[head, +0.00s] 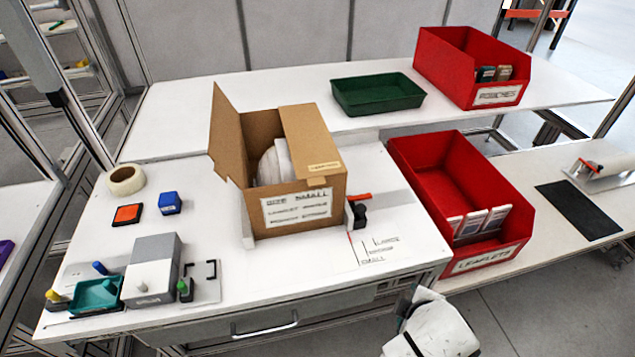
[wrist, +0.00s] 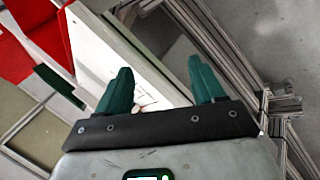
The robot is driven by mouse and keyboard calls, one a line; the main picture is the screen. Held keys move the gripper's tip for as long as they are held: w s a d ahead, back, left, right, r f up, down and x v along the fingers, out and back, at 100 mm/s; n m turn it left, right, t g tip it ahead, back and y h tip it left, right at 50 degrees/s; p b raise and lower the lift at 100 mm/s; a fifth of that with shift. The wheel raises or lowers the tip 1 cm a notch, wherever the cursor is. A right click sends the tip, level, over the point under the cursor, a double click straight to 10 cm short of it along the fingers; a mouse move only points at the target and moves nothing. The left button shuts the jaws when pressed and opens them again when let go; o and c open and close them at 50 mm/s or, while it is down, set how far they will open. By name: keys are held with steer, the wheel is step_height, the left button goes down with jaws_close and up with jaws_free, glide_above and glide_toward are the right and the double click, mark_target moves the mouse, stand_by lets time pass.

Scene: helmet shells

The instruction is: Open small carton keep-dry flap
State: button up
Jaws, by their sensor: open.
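The small carton (head: 295,212) is a brown cardboard box on the white bench in the head view, with a handwritten label on its front. Its left flap (head: 229,136) stands up and leans outward. Its right flap (head: 311,142) lies inward over the right part of the opening and bears a small label. A white rounded shell (head: 274,163) shows inside. In the wrist view my gripper (wrist: 160,68) is open, its two green fingers apart with nothing between them. The carton is not clearly seen there. The head view shows no fingers, only my white arm at the bottom.
A red leaflet bin (head: 470,190) stands right of the carton. Another red bin (head: 468,62) and a green tray (head: 376,93) are behind. A black-and-red clamp-like piece (head: 358,212) sits by the carton's right side. A grey-white block (head: 152,270) stands front left.

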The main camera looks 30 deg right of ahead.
steer(key=w+d+r+n+t+h, duration=0.1)
steer(key=w+r+n+t+h, duration=0.25)
steer(key=w+n, duration=0.25)
steer(key=n+t+y+b, duration=0.1)
steer(key=n+t+y, duration=0.2)
steer(key=n+t, duration=1.15)
glide_toward(318, 185)
steer(key=w+r+n+g, duration=0.1)
steer(key=w+g, duration=0.1)
steer(key=w+d+r+n+g, duration=0.1)
steer(key=w+r+n+g, duration=0.1)
steer(key=w, duration=0.1)
steer(key=w+r+n+g, duration=0.1)
steer(key=w+n, duration=0.1)
steer(key=shift+w+d+r+n+g+h+p, duration=0.2)
steer(key=shift+r+n+g+h+p, duration=0.1)
steer(key=shift+g, duration=0.1)
steer(key=shift+c, duration=0.4)
jaws_close()
